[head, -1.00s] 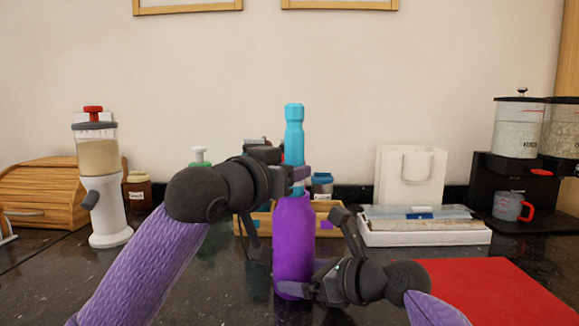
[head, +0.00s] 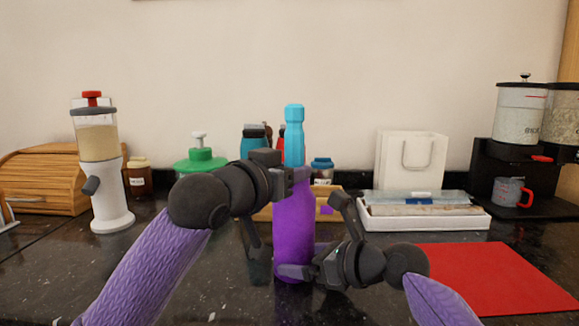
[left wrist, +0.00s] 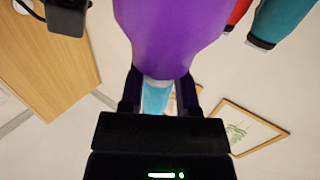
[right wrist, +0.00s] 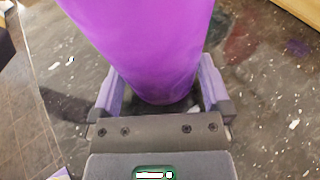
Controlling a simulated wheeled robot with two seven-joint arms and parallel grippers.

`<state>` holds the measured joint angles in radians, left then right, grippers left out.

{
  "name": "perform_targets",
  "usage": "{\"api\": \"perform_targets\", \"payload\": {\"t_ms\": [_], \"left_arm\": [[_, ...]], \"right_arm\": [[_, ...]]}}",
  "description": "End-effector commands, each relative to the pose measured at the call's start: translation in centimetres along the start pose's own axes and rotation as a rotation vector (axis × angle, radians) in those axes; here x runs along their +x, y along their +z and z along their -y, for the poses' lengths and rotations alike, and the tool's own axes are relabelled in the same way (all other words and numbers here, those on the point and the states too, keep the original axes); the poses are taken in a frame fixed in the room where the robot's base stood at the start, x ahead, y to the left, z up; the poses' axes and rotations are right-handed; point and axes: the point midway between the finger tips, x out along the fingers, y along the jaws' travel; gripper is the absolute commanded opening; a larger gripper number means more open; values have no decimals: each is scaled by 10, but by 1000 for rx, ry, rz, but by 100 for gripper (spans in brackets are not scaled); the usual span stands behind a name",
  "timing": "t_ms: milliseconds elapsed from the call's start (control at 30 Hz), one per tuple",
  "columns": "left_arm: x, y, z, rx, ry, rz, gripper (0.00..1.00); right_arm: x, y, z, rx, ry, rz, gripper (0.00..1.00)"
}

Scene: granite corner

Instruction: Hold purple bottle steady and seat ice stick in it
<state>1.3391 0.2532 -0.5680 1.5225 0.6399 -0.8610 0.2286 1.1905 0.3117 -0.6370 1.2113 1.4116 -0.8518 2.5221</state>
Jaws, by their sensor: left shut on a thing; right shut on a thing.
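The purple bottle (head: 293,225) stands upright on the dark counter. My right gripper (head: 312,240) is shut on its lower part; in the right wrist view the bottle (right wrist: 150,45) lies between the fingers. The light-blue ice stick (head: 294,138) stands upright in line above the bottle. My left gripper (head: 298,173) is shut on the stick's lower part, right at the bottle's mouth. In the left wrist view the stick (left wrist: 157,98) shows between the fingers, meeting the bottle's (left wrist: 168,35) mouth end. The stick's lower tip is hidden, so how deep it sits cannot be told.
A red mat (head: 490,275) lies at right. Behind are a white tray (head: 425,221) with flat packs, a paper bag (head: 411,162), a wooden crate (head: 330,209) and a green-lidded jar (head: 199,160). A grain dispenser (head: 98,150) stands left. The front counter is clear.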

Motion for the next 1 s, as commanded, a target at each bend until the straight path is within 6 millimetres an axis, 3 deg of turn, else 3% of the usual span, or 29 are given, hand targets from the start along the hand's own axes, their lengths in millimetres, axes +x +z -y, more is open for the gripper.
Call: {"api": "perform_targets", "payload": {"t_ms": [167,200,400,700,767,1000], "left_arm": [[0,4,0,1,0,0,0],[0,5,0,1,0,0,43],[0,5,0,0,0,2,82],[-6,6,1,-1,-1,3,82],[-17,6,1,1,-1,2,82],[-84,5,0,4,-1,-2,82]], "right_arm": [[0,0,0,1,0,-1,65],[0,0,0,1,0,-1,65],[0,0,0,1,0,0,66],[0,0,0,1,0,0,65],[0,0,0,1,-1,0,65],[0,-1,0,0,0,-1,65]]}}
